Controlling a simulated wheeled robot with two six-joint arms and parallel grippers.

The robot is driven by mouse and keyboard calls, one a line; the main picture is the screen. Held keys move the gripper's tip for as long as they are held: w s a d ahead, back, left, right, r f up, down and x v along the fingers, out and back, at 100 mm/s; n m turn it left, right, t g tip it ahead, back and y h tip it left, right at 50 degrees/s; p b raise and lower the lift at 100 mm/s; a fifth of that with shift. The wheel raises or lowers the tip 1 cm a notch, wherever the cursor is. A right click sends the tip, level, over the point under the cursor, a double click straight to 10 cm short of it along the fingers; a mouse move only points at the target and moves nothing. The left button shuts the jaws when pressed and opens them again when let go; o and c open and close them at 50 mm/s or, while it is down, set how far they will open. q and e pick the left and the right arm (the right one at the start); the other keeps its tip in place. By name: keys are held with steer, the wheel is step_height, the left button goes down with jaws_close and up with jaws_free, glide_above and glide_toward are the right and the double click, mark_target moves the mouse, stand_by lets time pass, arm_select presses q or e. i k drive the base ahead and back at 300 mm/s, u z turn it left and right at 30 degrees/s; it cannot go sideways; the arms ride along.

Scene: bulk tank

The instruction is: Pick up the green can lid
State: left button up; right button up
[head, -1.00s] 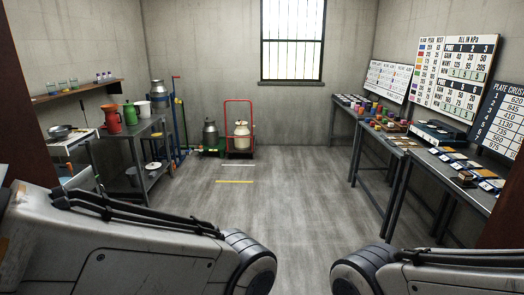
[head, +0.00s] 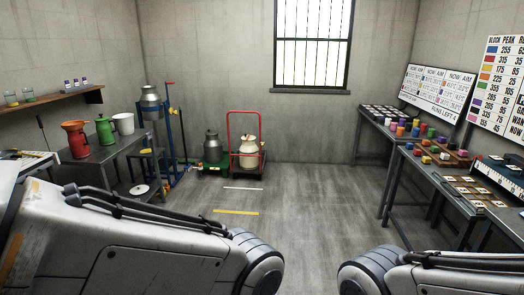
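A green can (head: 105,130) with a handle and a narrow top stands on the grey table (head: 98,158) at the left, between a red can and a white pail. A grey milk can (head: 211,148) stands on a low green base (head: 213,168) by the back wall. A pale round lid-like disc (head: 139,189) lies low beneath the table. I cannot make out a separate green lid. Both my arms show at the bottom of the view, but their grippers are out of view.
A red trolley (head: 230,130) holds a cream can (head: 249,150). A blue stand (head: 177,130) bears another metal can (head: 151,102). Benches with coloured blocks (head: 415,130) line the right. The middle floor (head: 300,200) is clear, with white and yellow strips (head: 236,212).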

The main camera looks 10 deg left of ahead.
mark_target(101, 117)
steer(key=u, duration=0.1)
steer(key=i, duration=2)
steer(key=u, duration=0.3)
steer(key=i, duration=2)
steer(key=u, duration=0.9)
steer(key=i, duration=1.45)
steer(key=u, duration=1.7)
steer(key=i, duration=1.45)
steer(key=u, duration=0.65)
